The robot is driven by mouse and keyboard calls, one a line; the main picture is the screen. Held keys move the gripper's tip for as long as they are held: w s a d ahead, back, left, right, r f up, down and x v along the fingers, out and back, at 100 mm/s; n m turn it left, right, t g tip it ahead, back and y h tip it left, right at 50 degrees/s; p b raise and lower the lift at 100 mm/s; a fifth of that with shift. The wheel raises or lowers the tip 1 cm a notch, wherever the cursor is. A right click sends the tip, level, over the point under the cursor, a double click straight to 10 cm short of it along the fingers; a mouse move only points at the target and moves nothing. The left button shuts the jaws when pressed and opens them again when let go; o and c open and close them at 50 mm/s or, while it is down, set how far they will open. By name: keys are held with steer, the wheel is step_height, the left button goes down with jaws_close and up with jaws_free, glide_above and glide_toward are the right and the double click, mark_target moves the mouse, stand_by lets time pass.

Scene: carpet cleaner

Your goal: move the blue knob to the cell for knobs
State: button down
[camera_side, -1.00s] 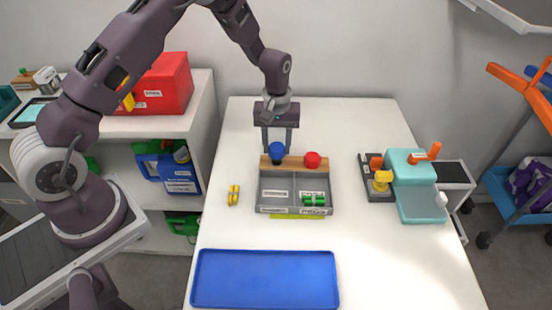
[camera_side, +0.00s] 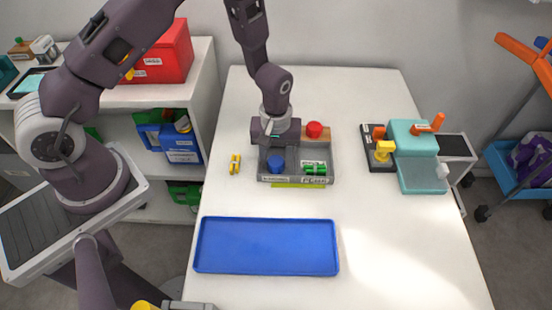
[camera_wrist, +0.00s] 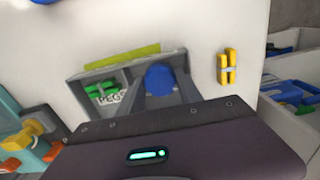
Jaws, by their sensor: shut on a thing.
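The blue knob (camera_side: 276,164) is between the fingers of my gripper (camera_side: 275,155), which is shut on it. It is at the left cell of the grey sorting tray (camera_side: 331,172) in the side view. Whether it touches the cell floor I cannot tell. The wrist view shows the blue knob (camera_wrist: 160,80) between the two fingers of my gripper (camera_wrist: 162,90). The left cell's label is too small to read surely.
A red knob (camera_side: 314,130) stands on the wooden strip (camera_side: 318,139) behind the tray. A yellow piece (camera_side: 235,163) lies left of the tray. An empty blue tray (camera_side: 266,246) lies in front. A teal machine (camera_side: 413,142) stands at right. White table between them is clear.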

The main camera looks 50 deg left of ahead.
steer(key=shift+f, duration=0.25)
steer(key=c, duration=1.1)
jaws_free()
step_height(320, 180, up, 13)
step_height(320, 180, up, 8)
steer(key=r+m+t, duration=0.1)
steer(key=m, duration=0.1)
glide_above(276, 161)
steer(key=s, duration=0.2)
steer(key=s+a+r+m+t, duration=0.1)
steer(key=s+r+m, duration=0.1)
steer(key=s+r, duration=0.2)
steer(key=s+a+r+m+t, duration=0.1)
steer(key=s+r, duration=0.3)
steer(key=s, duration=0.4)
steer(key=s+a+r+m+t, duration=0.2)
steer(key=s+r+m, duration=0.1)
steer(key=s, duration=0.4)
steer(key=shift+r+m+t, duration=0.3)
steer(key=shift+r, duration=0.45)
